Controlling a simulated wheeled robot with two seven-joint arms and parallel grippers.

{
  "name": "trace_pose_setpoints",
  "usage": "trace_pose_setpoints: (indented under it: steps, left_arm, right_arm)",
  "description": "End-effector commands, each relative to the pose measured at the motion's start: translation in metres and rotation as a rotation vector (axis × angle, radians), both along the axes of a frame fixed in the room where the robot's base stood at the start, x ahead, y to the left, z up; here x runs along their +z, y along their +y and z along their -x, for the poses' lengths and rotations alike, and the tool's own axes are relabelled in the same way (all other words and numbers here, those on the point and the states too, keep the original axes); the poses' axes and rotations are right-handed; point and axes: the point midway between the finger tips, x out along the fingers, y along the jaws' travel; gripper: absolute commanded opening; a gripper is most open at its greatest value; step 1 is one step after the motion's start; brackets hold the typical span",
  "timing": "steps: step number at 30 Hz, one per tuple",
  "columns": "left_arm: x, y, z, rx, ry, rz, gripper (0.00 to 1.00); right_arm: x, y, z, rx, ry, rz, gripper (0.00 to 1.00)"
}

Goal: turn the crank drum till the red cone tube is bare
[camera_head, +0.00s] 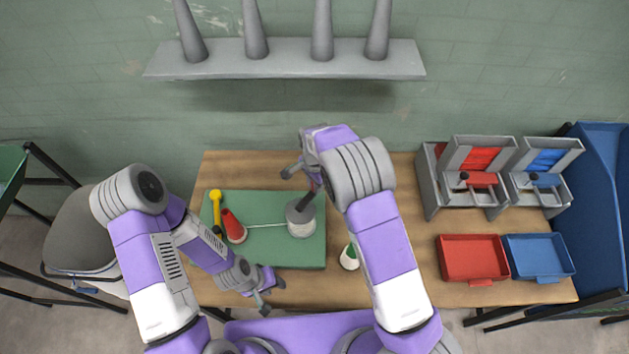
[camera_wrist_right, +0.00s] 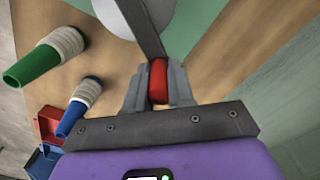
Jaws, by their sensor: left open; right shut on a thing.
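The red cone tube (camera_head: 233,222) leans on the green mat (camera_head: 265,258), with a pale band at its lower end. I cannot tell how much thread that band holds. A pale thread (camera_head: 265,226) runs from it to the crank drum (camera_head: 301,228), whose side carries pale winding. My right gripper (camera_head: 314,184) is over the drum, shut on the crank's red knob (camera_wrist_right: 158,80). The dark crank arm (camera_wrist_right: 139,22) shows beyond it in the right wrist view. My left gripper (camera_head: 263,294) is open and empty at the mat's front edge.
A yellow tool (camera_head: 216,205) lies at the mat's left. A green cone with pale thread (camera_head: 349,259) stands beside my right arm. A blue cone (camera_wrist_right: 72,118) shows in the wrist view. Red (camera_head: 471,260) and blue (camera_head: 538,256) trays sit at right, below two grey stands.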

Motion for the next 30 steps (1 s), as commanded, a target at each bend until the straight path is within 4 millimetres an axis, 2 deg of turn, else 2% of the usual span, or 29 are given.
trace_pose_setpoints:
  steps: [15, 24, 30]
  left_arm:
    - [0.013, 0.0, 0.0, 0.0, 0.0, 0.0, 0.43]
    - [0.022, 0.0, 0.0, 0.0, 0.0, 0.0, 0.43]
    - [0.024, 0.0, 0.0, 0.0, 0.0, 0.0, 0.43]
  right_arm:
    - [0.002, -0.019, 0.03, -0.473, 0.002, -0.001, 0.0]
    - [0.002, -0.022, 0.042, -0.657, 0.002, -0.002, 0.0]
    - [0.001, -0.022, 0.047, -0.718, 0.001, -0.002, 0.0]
